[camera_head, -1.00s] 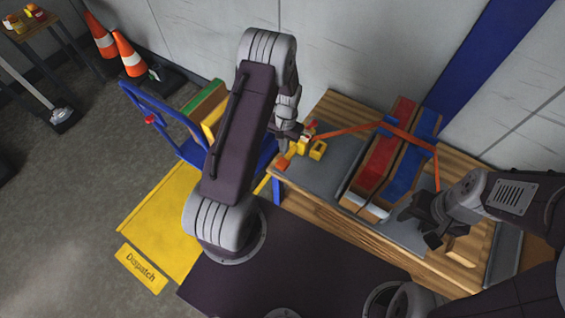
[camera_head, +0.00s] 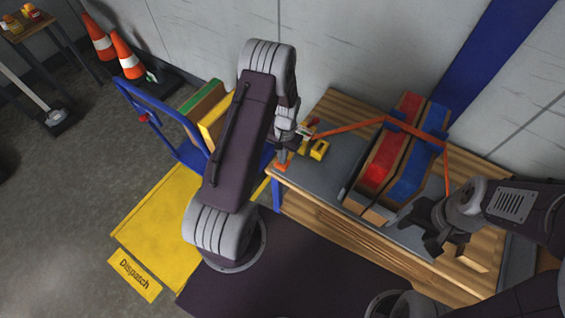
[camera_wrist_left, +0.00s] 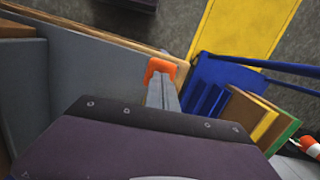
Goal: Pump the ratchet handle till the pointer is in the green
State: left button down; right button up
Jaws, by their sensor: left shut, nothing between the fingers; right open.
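The ratchet (camera_head: 319,149) is a yellow body at the left end of the bench. An orange strap (camera_head: 350,129) runs from the ratchet over a stack of red and blue boards (camera_head: 385,158). The pointer and its green zone are too small to make out. My right gripper (camera_head: 419,233) is open beside the stack's near right end.
The wooden bench (camera_head: 335,222) with a grey top stands against the wall. A blue trolley (camera_head: 160,118) holding boards stands left, beside a yellow Dispatch floor mark (camera_head: 160,225). Traffic cones (camera_head: 128,58) stand at the back left. Floor at the left is open.

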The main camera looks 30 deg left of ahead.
pick_arm(q)
notch_tip(320, 180, down, 4)
jog(key=shift+r+b, duration=0.25)
jog(key=shift+b, duration=0.85)
jog(key=shift+w+r, duration=0.1)
jog(key=shift+w, duration=0.05)
jog(key=shift+w+r, duration=0.25)
jog(key=shift+w, duration=0.45)
jog(key=shift+w+r, duration=0.25)
jog(key=shift+w, duration=0.45)
notch_tip(320, 180, up, 9)
jog(key=p, duration=0.1)
jog(key=shift+w, duration=0.4)
jog(key=s+p, duration=0.1)
jog(key=p, duration=0.1)
jog(key=s+p, duration=0.1)
jog(key=p, duration=0.1)
jog(key=s+p, duration=0.1)
jog(key=p, duration=0.1)
jog(key=shift+s+r, duration=0.1)
jog(key=shift+r, duration=0.15)
